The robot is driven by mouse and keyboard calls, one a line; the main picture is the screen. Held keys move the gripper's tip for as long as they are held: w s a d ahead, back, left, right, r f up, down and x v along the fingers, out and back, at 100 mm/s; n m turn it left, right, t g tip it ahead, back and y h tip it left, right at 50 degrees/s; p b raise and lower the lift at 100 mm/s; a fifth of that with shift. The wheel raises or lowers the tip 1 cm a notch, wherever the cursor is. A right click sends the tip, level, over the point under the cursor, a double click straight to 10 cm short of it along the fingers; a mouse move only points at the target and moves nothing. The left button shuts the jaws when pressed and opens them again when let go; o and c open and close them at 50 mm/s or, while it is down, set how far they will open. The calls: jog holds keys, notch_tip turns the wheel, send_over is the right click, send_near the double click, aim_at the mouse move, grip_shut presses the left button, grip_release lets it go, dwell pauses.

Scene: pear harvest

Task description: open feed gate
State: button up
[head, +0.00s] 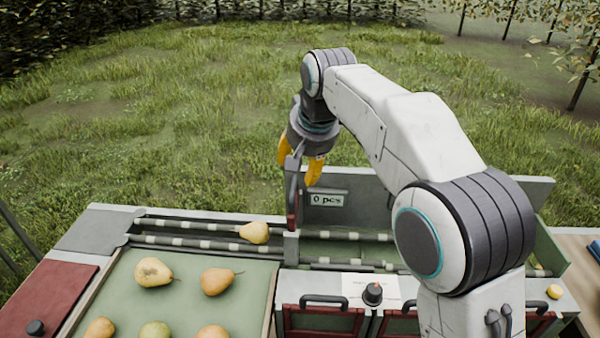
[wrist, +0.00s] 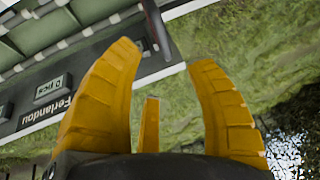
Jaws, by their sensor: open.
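The feed gate (head: 292,205) appears to be the upright grey and dark red piece across the roller lane, just right of a yellow pear (head: 254,232) lying on the rollers. My gripper (head: 299,165) has yellow fingers spread apart and empty. It points down above and close to the top of the gate in the head view; whether it touches cannot be told. In the wrist view, a grey bar (wrist: 156,28), probably the gate's upper part, lies just beyond the gap between my fingers (wrist: 162,60).
A display reading "0 pcs" (head: 326,199) is on the back panel right of the gate. A green tray (head: 190,312) with several pears stands front left. Red doors with handles (head: 323,300) and a dark knob (head: 373,293) are at the front. Grass lies behind.

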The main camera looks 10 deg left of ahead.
jog(key=shift+v, duration=0.95)
jog(key=s+d+f+n+g+h, duration=0.1)
jog(key=s+d+f+n, duration=0.1)
jog(key=s+f, duration=0.3)
jog(key=s+d+f+n+g, duration=0.1)
jog(key=s+d+f+n, duration=0.2)
jog(key=f, duration=0.5)
jog(key=s+d+f+m+g+h, duration=0.1)
jog(key=s+d+f+m, duration=0.2)
jog(key=s+d, duration=1.5)
jog(key=shift+s+d+r+m+t, duration=0.35)
jog(key=shift+s+r+t, duration=0.1)
jog(key=shift+r, duration=0.25)
jog(key=shift+s+d+r+m+t, duration=0.25)
jog(key=shift+s+r+m+t, duration=0.15)
jog(key=shift+r, duration=0.25)
jog(key=shift+s+d+r+m+t, duration=0.35)
jog(key=shift+s+r, duration=0.15)
jog(key=shift+r, duration=0.2)
